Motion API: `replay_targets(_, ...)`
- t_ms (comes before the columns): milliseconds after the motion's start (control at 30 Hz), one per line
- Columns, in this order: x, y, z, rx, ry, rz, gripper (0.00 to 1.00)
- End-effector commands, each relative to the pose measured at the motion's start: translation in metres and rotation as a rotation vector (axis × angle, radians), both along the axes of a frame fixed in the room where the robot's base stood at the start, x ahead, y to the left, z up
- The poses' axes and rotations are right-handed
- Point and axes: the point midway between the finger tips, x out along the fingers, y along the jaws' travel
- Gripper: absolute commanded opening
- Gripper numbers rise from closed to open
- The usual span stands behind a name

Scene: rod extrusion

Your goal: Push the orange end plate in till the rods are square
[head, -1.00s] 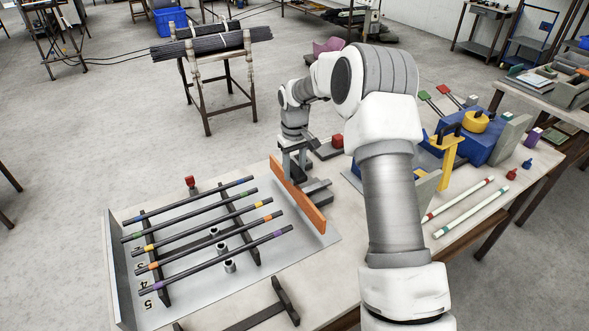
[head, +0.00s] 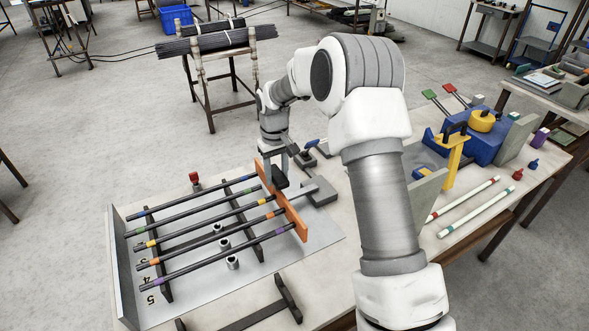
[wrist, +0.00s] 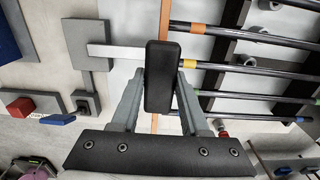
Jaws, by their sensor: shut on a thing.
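The orange end plate (head: 294,217) stands upright across the right ends of several dark rods (head: 205,215) with coloured bands. The rods lie across two dark rails, and their right ends meet the plate or come very close. My gripper (head: 279,180) is at the plate's middle, shut on the black handle (wrist: 162,75) behind it. In the wrist view the handle sits between my two grey fingers and hides part of the plate (wrist: 166,14). A pale bar (wrist: 115,51) runs from the handle area to a grey block. Exact rod-end contact is partly hidden.
The rods lie over a grey tray (head: 325,237) with an upright left wall (head: 120,262). A red-topped post (head: 195,181) stands behind the rods. A blue fixture with a yellow clamp (head: 455,150) and two pale rods (head: 467,207) are to the right.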

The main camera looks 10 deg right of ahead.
Motion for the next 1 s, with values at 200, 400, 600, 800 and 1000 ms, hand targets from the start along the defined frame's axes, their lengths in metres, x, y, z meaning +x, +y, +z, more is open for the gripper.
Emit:
replay_targets(200,-0.01,0.033,0.001,0.004,-0.002,0.002,0.0)
replay_targets(400,-0.011,0.036,0.001,0.005,-0.002,0.001,0.0)
replay_targets(600,-0.011,0.037,0.001,0.007,-0.001,0.002,0.59)
replay_targets(800,-0.011,0.035,0.001,0.003,-0.001,0.001,0.75)
replay_targets(1000,-0.011,0.034,0.001,0.003,-0.001,0.001,0.75)
